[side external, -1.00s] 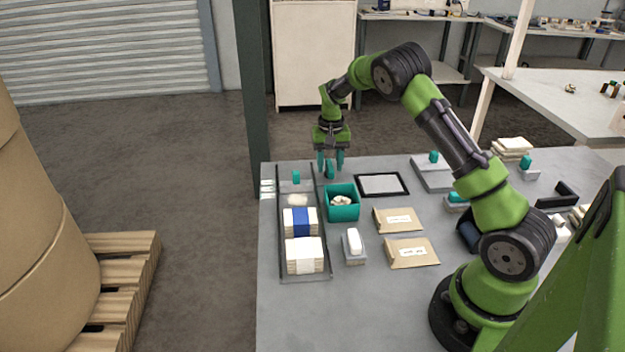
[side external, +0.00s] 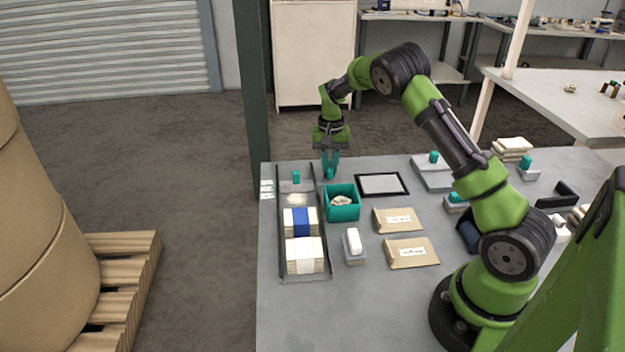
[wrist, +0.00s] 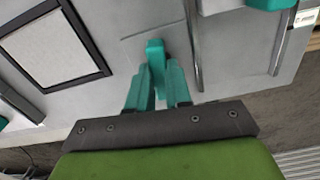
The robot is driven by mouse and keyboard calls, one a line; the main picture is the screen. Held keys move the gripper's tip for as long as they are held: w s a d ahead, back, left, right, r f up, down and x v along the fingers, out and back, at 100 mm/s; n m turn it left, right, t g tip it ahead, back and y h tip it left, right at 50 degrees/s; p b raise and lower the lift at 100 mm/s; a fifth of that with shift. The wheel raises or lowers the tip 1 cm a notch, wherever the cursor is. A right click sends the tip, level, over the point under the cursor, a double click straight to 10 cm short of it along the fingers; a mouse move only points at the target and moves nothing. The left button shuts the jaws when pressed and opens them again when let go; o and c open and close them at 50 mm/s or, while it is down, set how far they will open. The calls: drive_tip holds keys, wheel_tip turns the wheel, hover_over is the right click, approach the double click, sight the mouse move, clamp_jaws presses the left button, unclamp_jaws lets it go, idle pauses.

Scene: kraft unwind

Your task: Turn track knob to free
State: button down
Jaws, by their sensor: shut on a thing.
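My gripper (side external: 331,168) points straight down at the far end of the table, just right of the track (side external: 284,235). Its teal fingers are shut on a small upright teal knob. In the wrist view the knob (wrist: 155,52) shows between and just beyond the fingertips, beside a thin dark line marked on the grey surface. In the side view the fingers mostly hide the knob. A second teal knob (side external: 296,177) stands inside the far end of the track, apart from my gripper. Which setting the held knob points to cannot be told.
A teal bin (side external: 343,213) with pale contents stands just in front of my gripper. A black-framed pad (side external: 382,184) lies to the right. Banded paper stacks (side external: 304,255) lie in the track. Two brown envelopes (side external: 411,252) lie nearer the arm. The table's near left area is clear.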

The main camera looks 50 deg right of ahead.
sight(330, 164)
drive_tip(key=m, duration=0.7)
drive_tip(key=shift+m, duration=0.4)
drive_tip(key=m, duration=0.4)
drive_tip(key=shift+m, duration=2.1)
drive_tip(key=shift+d, duration=0.1)
drive_tip(key=c, duration=1)
unclamp_jaws()
drive_tip(key=shift+c, duration=0.2)
wheel_tip(330, 164, up, 17)
